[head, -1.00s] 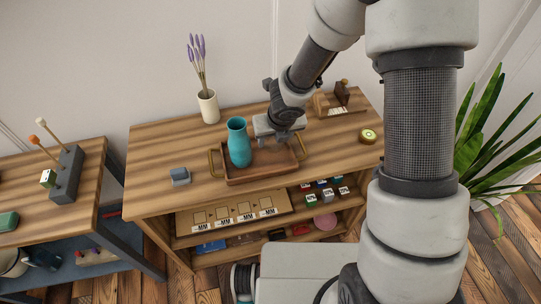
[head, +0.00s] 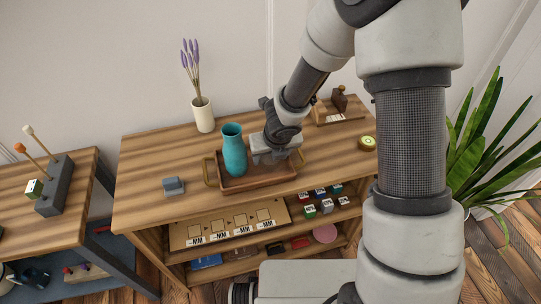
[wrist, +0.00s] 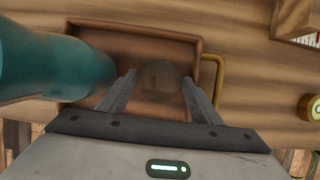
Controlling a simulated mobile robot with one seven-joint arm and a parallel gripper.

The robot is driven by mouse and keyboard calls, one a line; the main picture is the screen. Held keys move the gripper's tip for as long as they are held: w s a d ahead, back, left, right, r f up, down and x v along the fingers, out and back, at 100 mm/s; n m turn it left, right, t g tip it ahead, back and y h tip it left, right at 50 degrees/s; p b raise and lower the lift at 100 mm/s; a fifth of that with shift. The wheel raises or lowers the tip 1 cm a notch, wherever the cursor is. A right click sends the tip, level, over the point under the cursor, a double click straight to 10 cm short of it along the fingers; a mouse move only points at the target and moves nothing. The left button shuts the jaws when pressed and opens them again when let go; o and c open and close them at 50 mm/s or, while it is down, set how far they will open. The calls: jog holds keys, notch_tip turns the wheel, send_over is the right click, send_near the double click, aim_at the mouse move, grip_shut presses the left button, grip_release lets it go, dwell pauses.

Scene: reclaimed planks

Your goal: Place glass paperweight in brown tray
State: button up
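The glass paperweight (wrist: 160,82) is a clear, round, faint shape with a darker patch inside, seen in the wrist view between my fingertips. My gripper (wrist: 160,78) is shut on it, with one finger on each side. The brown tray (wrist: 140,28) lies beneath and around it; my gripper is over the tray's right part. In the head view, the tray (head: 248,185) has brass handles and my gripper (head: 275,160) is low over it, hiding the paperweight. Whether the paperweight touches the tray floor is not clear.
A tall teal vase (head: 234,152) stands upright in the tray's left part, close to my gripper. A grey-blue block (head: 174,186) lies left of the tray. A round green-centred item (head: 367,143) is at the right edge. A white vase (head: 203,115) stands behind.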

jog(key=shift+r+p, duration=0.4)
jog(key=p+v, duration=0.7)
jog(key=v, duration=0.4)
jog(key=shift+s+r, duration=0.25)
jog(key=shift+r, duration=0.05)
